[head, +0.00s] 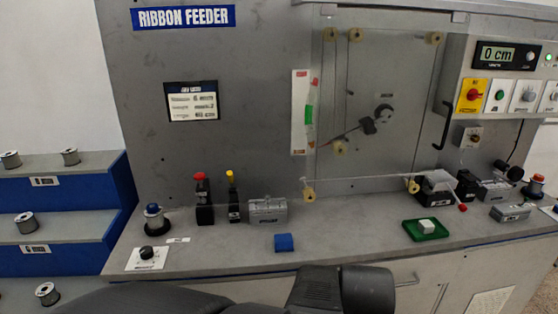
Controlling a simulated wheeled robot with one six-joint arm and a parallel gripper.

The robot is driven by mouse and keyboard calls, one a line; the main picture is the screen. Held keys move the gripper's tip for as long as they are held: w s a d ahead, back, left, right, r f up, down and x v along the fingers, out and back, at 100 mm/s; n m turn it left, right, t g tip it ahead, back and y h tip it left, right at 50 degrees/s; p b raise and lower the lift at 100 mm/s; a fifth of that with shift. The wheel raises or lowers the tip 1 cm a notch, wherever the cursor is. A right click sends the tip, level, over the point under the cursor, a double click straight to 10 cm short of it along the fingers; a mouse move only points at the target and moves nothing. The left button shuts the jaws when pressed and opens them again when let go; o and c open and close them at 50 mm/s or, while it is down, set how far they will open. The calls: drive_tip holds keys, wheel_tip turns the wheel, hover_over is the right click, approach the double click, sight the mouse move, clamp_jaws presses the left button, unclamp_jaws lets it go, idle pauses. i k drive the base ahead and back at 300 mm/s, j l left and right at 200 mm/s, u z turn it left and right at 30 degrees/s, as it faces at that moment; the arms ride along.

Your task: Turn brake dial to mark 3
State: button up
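A black knob (147,252) sits on a white plate (143,265) at the front left corner of the grey bench. It looks like the brake dial, but the marks on its plate are too small to read, so I cannot tell its setting. A small white label (178,240) lies just right of it. My dark arm crosses the bottom edge of the view, to the right of the knob and apart from it. My gripper does not show.
Red-topped (203,198) and yellow-topped (233,197) devices, a grey box (267,210), a blue block (284,243) and a green tray (426,230) stand farther right. Blue-fronted steps (80,190) adjoin the bench's left side.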

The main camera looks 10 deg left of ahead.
sight(145, 252)
drive_tip(key=u, duration=1.55)
drive_tip(key=i+j, duration=0.5)
drive_tip(key=j, duration=0.15)
drive_tip(key=u, duration=0.05)
